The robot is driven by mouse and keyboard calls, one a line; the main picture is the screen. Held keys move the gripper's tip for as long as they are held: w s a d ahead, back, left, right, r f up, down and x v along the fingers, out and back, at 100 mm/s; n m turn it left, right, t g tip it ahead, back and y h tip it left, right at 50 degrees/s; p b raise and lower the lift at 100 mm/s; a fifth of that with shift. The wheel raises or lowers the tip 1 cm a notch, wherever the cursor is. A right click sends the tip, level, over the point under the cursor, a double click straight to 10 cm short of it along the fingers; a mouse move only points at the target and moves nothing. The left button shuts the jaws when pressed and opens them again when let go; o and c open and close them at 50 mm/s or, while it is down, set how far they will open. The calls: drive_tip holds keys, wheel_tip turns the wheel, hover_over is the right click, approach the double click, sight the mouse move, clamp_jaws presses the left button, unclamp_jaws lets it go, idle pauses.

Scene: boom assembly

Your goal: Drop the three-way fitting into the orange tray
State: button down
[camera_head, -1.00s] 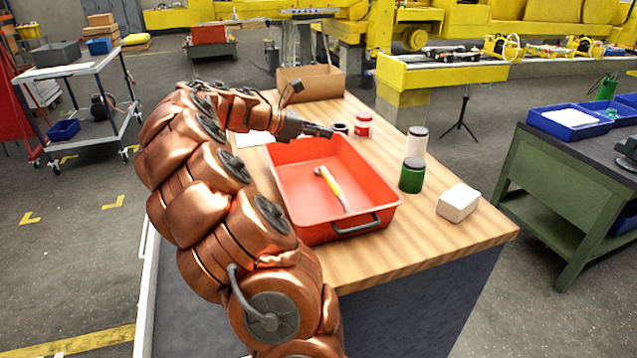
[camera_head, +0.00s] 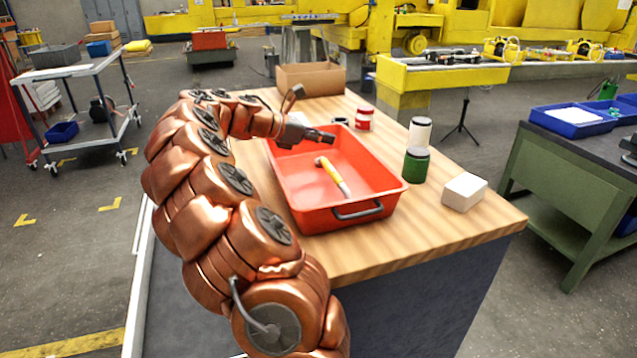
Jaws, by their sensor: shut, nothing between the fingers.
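The orange tray (camera_head: 290,205) lies on the wooden table, open side up. A tool with a yellow handle (camera_head: 333,177) and a pale head lies inside it. My gripper (camera_head: 329,137) is over the far part of the tray, above its floor, shut with nothing held. I cannot make out a three-way fitting for certain. A small dark ring-like thing (camera_head: 341,121) stands on the table just beyond the tray's far rim, partly hidden by it. My arm hides part of the table left of the tray.
A red-labelled can (camera_head: 364,120), a green jar (camera_head: 415,167), a white-and-dark jar (camera_head: 420,131) and a white block (camera_head: 464,191) stand right of the tray. A cardboard box (camera_head: 310,79) is at the back. The table's front right corner is clear.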

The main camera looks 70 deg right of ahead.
drive_tip(key=shift+f, duration=0.1)
drive_tip(key=c, duration=1.4)
unclamp_jaws()
drive_tip(key=shift+w, duration=0.1)
drive_tip(key=v, duration=1.2)
drive_tip(key=shift+a, duration=0.1)
